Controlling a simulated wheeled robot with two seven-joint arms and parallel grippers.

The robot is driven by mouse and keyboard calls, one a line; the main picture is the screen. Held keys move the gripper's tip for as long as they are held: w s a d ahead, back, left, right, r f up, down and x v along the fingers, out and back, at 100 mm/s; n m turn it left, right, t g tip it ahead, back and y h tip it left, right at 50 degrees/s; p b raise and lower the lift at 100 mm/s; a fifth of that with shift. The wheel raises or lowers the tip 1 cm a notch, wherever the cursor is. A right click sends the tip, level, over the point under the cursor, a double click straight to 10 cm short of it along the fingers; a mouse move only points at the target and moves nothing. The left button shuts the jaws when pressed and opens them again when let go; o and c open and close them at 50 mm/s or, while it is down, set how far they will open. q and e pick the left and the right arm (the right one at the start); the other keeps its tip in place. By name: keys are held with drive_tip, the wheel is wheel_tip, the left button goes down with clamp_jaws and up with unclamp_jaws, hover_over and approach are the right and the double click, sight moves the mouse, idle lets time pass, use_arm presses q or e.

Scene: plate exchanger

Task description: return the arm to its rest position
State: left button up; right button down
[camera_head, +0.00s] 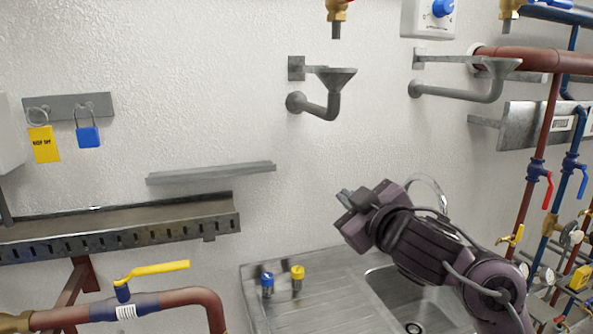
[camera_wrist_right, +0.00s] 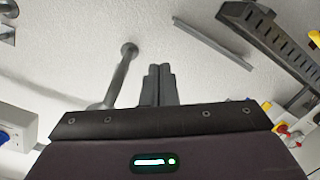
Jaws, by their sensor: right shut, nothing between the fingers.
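My right arm comes in from the lower right in the head view. Its gripper (camera_head: 344,199) is raised in front of the white wall, above the sink counter, and points up and to the left. In the right wrist view the two grey fingers (camera_wrist_right: 158,84) lie together, shut with nothing between them. A grey drain pipe (camera_wrist_right: 124,75) on the wall shows beside the fingers in that view. The gripper touches nothing that I can see. My left gripper is not in view.
A metal sink counter (camera_head: 325,285) with blue and yellow fittings lies below. A wall shelf (camera_head: 212,173), a slotted tray (camera_head: 120,240) and a yellow-handled valve (camera_head: 123,292) are left. Red and blue pipes with valves (camera_head: 537,170) crowd the right.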

drive_tip(key=s+d+f+m+g+h, duration=0.15)
drive_tip(key=s+f, duration=0.25)
drive_tip(key=f, duration=0.4)
drive_tip(key=s+d+f+m+g+h, duration=0.1)
drive_tip(key=s+d+f+m+g, duration=0.15)
drive_tip(key=f, duration=0.65)
drive_tip(key=s+d+f+m+g+h, duration=0.2)
drive_tip(key=s+f, duration=0.2)
drive_tip(key=f, duration=0.4)
drive_tip(key=s+d+f+m+g, duration=0.1)
drive_tip(key=s+d+f+g, duration=0.15)
drive_tip(key=s+f, duration=0.5)
drive_tip(key=s+d+f+m+g, duration=0.15)
drive_tip(key=s+f+g, duration=0.3)
drive_tip(key=s, duration=0.55)
wheel_tip(320, 180, down, 32)
drive_tip(key=s+f, duration=0.1)
drive_tip(key=s, duration=0.2)
drive_tip(key=s+d+f+g, duration=0.1)
drive_tip(key=s+d+f, duration=0.1)
drive_tip(key=s+f, duration=0.6)
drive_tip(key=s+d+f, duration=0.1)
drive_tip(key=s+f, duration=0.7)
drive_tip(key=s, duration=0.2)
drive_tip(key=shift+s+d+g+h, duration=0.25)
drive_tip(key=shift+d+g+h, duration=0.15)
drive_tip(key=shift+h, duration=0.05)
drive_tip(key=shift+n, duration=0.25)
